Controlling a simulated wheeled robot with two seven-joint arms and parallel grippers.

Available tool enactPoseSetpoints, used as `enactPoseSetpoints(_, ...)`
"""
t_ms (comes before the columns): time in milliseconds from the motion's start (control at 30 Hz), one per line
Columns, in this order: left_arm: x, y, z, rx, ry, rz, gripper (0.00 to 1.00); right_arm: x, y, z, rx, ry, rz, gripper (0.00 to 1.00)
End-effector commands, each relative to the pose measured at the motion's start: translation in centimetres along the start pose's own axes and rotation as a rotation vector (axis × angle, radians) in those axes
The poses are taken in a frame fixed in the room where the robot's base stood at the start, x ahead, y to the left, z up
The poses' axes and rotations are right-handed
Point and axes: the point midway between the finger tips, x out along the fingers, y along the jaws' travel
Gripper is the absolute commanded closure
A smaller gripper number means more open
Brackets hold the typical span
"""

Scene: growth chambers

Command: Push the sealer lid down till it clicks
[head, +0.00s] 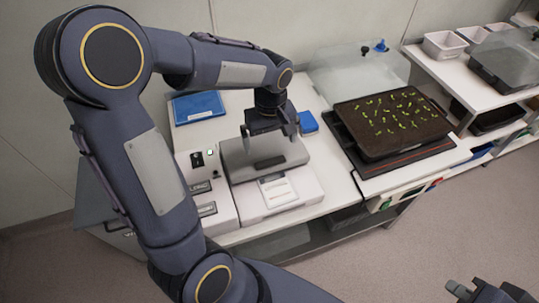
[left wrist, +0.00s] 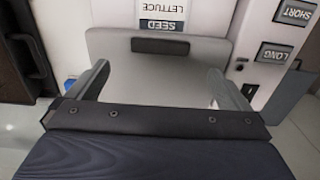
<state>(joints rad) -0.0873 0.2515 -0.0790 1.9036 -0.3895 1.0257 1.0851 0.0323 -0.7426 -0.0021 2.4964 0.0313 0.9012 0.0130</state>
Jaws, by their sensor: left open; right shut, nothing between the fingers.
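The sealer is a white box (head: 300,190) on the bench with a grey lid (head: 262,152) over its back part. The lid has a dark handle strip at its front edge, clear in the left wrist view (left wrist: 160,47). A white packet (head: 278,190) lies at the sealer's front; the left wrist view shows it labelled lettuce seed (left wrist: 162,14). My left gripper (head: 269,131) is open and empty over the lid, fingers spread (left wrist: 158,70). I cannot tell whether it touches the lid or whether the lid is fully down. My right gripper (head: 463,287) is shut and empty, low at the right, away from the bench.
A panel with buttons (head: 203,187), marked short and long in the left wrist view (left wrist: 284,52), adjoins the sealer's left. A blue tray (head: 197,106) and small blue box (head: 308,122) are behind. A seedling tray (head: 392,121) stands to the right.

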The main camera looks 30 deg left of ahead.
Motion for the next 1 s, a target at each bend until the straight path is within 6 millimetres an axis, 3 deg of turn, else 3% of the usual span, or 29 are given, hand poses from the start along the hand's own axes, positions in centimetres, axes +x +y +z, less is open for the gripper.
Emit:
enactPoseSetpoints(500,7.0,0.0,0.0,0.0,-0.002,-0.002,0.0,0.0,0.0,0.0,0.0,0.0,0.0,1.0)
enactPoseSetpoints(867,7.6,0.0,0.0,0.0,-0.001,0.001,0.0,0.1,0.0,0.0,0.0,0.0,0.0,1.0)
enactPoseSetpoints(1000,7.6,0.0,0.0,0.0,-0.001,0.001,0.18,0.1,0.0,0.0,0.0,0.0,0.0,1.0)
